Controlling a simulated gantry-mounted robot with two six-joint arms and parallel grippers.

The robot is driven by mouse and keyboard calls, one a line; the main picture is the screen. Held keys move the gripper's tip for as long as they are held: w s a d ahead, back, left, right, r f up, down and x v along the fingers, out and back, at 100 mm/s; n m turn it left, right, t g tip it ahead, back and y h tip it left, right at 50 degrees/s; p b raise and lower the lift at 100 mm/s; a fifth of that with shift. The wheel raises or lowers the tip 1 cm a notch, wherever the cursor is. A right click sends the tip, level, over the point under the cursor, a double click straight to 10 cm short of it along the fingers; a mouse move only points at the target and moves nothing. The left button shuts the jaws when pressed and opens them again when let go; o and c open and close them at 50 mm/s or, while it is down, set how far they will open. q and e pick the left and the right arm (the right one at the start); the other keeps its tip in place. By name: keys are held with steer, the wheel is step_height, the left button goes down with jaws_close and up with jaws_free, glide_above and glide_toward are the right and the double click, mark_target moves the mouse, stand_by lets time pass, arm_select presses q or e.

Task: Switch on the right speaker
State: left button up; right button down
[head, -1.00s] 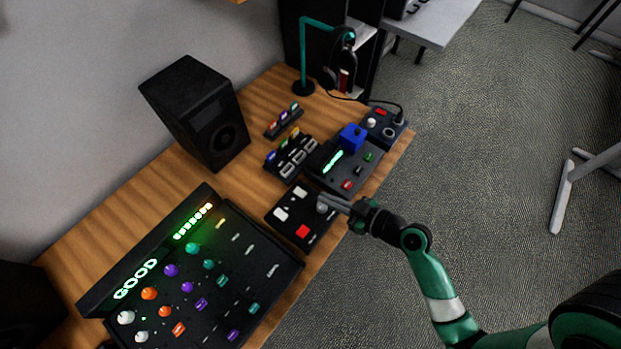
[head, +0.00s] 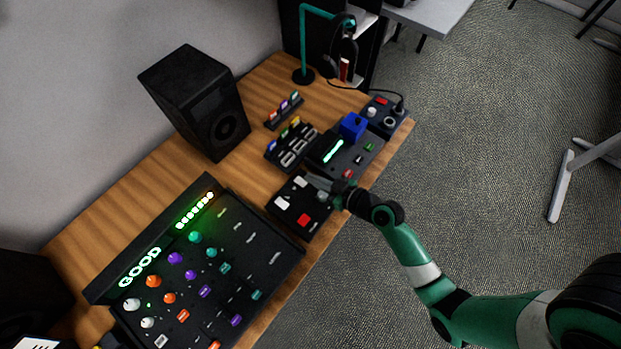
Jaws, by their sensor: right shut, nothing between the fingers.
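The right speaker (head: 198,103) is a black box standing at the back of the wooden desk against the wall. A black control box (head: 288,221) lies flat near the desk's front edge, with two white buttons (head: 281,202), a red button (head: 304,220) and a small grey knob (head: 322,196). My right gripper (head: 312,182) is shut and empty, with its fingertips over the far right part of this box. I cannot tell whether it touches a button. My left gripper is out of view.
A mixer (head: 268,258) with coloured knobs and lit green "GOOD" text fills the near left. A device with a blue block (head: 352,126), a card rack (head: 284,110) and a headphone stand (head: 303,45) lie beyond. A dark speaker (head: 25,300) shows at lower left.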

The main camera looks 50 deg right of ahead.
mark_target(310, 189)
steer(key=shift+x, duration=1.1)
steer(key=f+b, duration=0.2)
steer(key=f, duration=0.1)
steer(key=shift+s+f, duration=0.1)
steer(key=shift+s, duration=0.3)
steer(key=shift+s+f, duration=0.15)
steer(key=shift+f, duration=0.25)
